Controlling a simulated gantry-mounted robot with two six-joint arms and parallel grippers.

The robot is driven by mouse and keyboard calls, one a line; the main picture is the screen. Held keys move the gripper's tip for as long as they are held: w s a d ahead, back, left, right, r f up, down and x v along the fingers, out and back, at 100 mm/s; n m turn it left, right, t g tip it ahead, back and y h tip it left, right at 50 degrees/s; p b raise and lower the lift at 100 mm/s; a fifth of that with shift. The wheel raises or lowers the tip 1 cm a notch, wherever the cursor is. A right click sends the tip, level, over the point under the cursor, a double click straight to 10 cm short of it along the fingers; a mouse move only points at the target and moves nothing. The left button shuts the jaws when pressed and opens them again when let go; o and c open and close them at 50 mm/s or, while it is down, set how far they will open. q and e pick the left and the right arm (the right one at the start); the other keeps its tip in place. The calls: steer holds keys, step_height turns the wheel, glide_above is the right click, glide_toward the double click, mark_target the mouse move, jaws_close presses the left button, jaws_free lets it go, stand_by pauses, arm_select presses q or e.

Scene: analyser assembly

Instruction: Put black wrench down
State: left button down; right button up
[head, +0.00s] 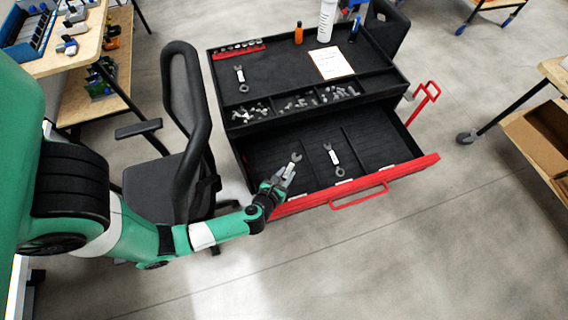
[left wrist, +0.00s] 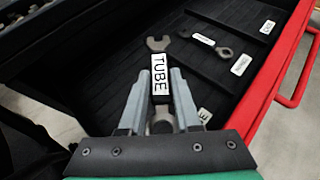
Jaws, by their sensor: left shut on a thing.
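My left gripper (head: 277,184) is shut on a wrench (head: 292,166) at the near left part of the open drawer (head: 277,150). In the left wrist view this wrench (left wrist: 158,43) stands out between the fingers (left wrist: 161,78), with a white label reading "TUBE" and its grey open end pointing away from me. It appears held above the drawer floor; the exact gap is not clear. A second wrench (head: 334,160), also with a white label, lies in the drawer's middle compartment and also shows in the left wrist view (left wrist: 205,41). My right gripper is not in view.
The drawer has a red front (head: 410,167) with a handle, thin dividers and small white labels. On the black cabinet top (head: 285,68) lie another wrench (head: 240,78), a paper sheet (head: 331,63) and bottles. A black chair (head: 165,180) stands close left of the drawer.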

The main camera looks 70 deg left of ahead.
arm_select(q)
steer(key=a+f, duration=0.3)
steer(key=a, duration=0.2)
steer(key=b, duration=0.4)
glide_above(283, 162)
steer(key=d, duration=0.3)
steer(key=f, duration=0.4)
steer(key=shift+s+a, duration=0.15)
steer(key=shift+s, duration=0.25)
steer(key=shift+a+f, duration=0.15)
steer(key=shift+a, duration=0.05)
steer(key=f+b, duration=0.2)
steer(key=f, duration=0.1)
steer(key=f+b, duration=0.1)
steer(key=b, duration=0.1)
steer(key=shift+w+a+f, duration=0.15)
steer(key=shift+a, duration=0.25)
steer(key=shift+r, duration=0.2)
steer(key=shift+f, duration=0.2)
steer(key=c, duration=0.6)
jaws_free()
